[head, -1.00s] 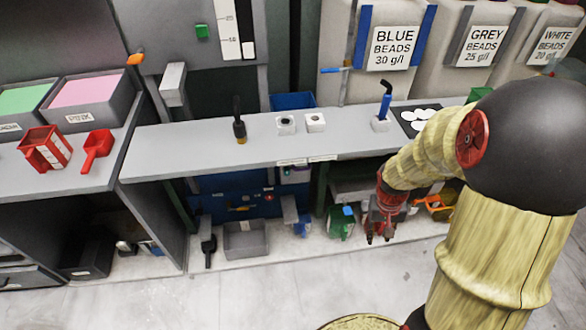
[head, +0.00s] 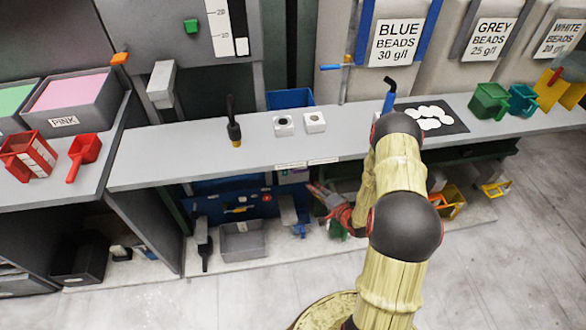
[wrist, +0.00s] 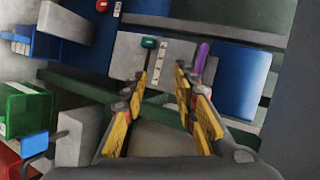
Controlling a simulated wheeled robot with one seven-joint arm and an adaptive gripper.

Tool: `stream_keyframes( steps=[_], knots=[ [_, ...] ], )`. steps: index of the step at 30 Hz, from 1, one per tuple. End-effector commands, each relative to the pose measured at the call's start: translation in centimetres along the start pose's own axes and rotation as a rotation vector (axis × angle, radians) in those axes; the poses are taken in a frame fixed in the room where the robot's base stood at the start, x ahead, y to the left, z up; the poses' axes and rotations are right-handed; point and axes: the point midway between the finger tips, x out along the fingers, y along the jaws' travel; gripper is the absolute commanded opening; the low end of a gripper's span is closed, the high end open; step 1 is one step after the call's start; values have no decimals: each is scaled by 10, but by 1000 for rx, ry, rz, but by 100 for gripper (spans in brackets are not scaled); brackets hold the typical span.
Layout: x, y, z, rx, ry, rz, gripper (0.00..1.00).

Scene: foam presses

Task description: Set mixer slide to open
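A small grey panel under the counter carries a green knob (wrist: 149,43) beside a pale strip with marks; this looks like a slide, but I cannot read a name on it. A purple handle (wrist: 201,57) stands to its right. The panel (head: 293,175) shows small in the head view, below the counter edge. My gripper (wrist: 162,80) is open and empty in the wrist view, its yellow-padded fingers pointing at the panel, with the knob ahead, apart from the fingers. In the head view my gripper (head: 320,190) reaches under the counter, right of the panel.
The grey counter (head: 200,160) lies above my gripper. A blue board (head: 235,204) is left of the panel. A grey bin (head: 242,240) stands on the low shelf. In the wrist view a green box (wrist: 25,108) and a blue-handled item (wrist: 35,143) are at left.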

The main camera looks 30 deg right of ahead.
Motion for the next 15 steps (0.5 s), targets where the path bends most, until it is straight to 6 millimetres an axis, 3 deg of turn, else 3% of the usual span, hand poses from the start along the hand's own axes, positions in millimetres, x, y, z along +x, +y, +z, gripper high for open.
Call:
stream_keyframes(
  steps=[3,5,10,15],
  knots=[
    [-2,-37,-2,123,-4,-138,29],
    [-4,-47,-3,173,-3,-178,29],
    [2,-50,-4,223,-8,-187,29],
    [25,-54,-3,220,-9,-188,29]
  ],
)
